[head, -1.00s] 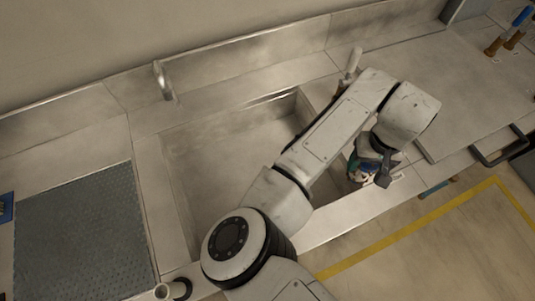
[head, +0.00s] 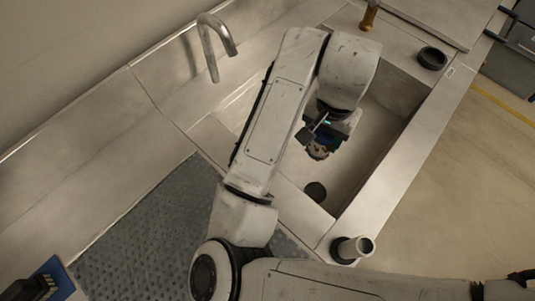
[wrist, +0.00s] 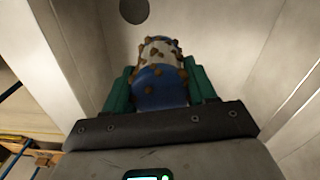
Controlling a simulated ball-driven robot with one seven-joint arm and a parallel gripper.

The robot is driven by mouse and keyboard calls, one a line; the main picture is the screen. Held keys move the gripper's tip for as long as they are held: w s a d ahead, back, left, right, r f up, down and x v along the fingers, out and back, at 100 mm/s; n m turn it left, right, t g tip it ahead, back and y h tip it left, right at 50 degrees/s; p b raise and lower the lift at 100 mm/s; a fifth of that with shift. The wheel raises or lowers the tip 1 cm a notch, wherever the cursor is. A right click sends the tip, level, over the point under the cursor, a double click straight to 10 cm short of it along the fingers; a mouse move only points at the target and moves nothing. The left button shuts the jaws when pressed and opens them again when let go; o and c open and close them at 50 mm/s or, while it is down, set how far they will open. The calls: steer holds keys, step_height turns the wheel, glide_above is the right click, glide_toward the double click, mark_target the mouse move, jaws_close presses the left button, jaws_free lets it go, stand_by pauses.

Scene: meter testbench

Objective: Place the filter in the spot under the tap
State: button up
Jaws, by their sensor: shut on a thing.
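The filter (wrist: 160,72), a rounded blue and white body dotted with brown lumps, sits between the green fingers of my gripper (wrist: 160,88) in the wrist view. My gripper is shut on it. In the head view the filter (head: 318,151) shows just below my gripper (head: 324,137), over the sink basin (head: 375,130), partly hidden by the gripper. The curved metal tap (head: 213,45) stands at the back edge, left of my arm. My arm hides part of the basin, and I cannot make out a marked spot under the tap.
A dark round drain (head: 315,191) lies in the basin floor; it also shows in the wrist view (wrist: 133,10). A black ring (head: 432,58) sits on the right counter. A grey textured mat (head: 150,230) lies left.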

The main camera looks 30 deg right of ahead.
steer(key=shift+s+d+r+m, duration=0.1)
steer(key=shift+s+m, duration=0.35)
steer(key=shift+m, duration=0.05)
steer(key=shift+s+d+r+m, duration=0.1)
steer(key=shift+s+m, duration=0.3)
steer(key=shift+m, duration=0.1)
steer(key=shift+w+a+f+b, duration=0.25)
steer(key=shift+w+a+f, duration=0.9)
steer(key=shift+w+f, duration=0.9)
steer(key=shift+w+a+f+b, duration=0.2)
steer(key=shift+w+a+f, duration=1)
steer(key=shift+w+f, duration=0.85)
steer(key=shift+w+a+f+b, duration=0.25)
steer(key=shift+w+a+f, duration=0.9)
steer(key=shift+w+f, duration=0.85)
steer(key=shift+s+f, duration=0.25)
steer(key=shift+f, duration=0.15)
steer(key=o, duration=1.1)
steer(key=shift+r, duration=0.1)
step_height(320, 180, up, 12)
steer(key=shift+r, duration=0.1)
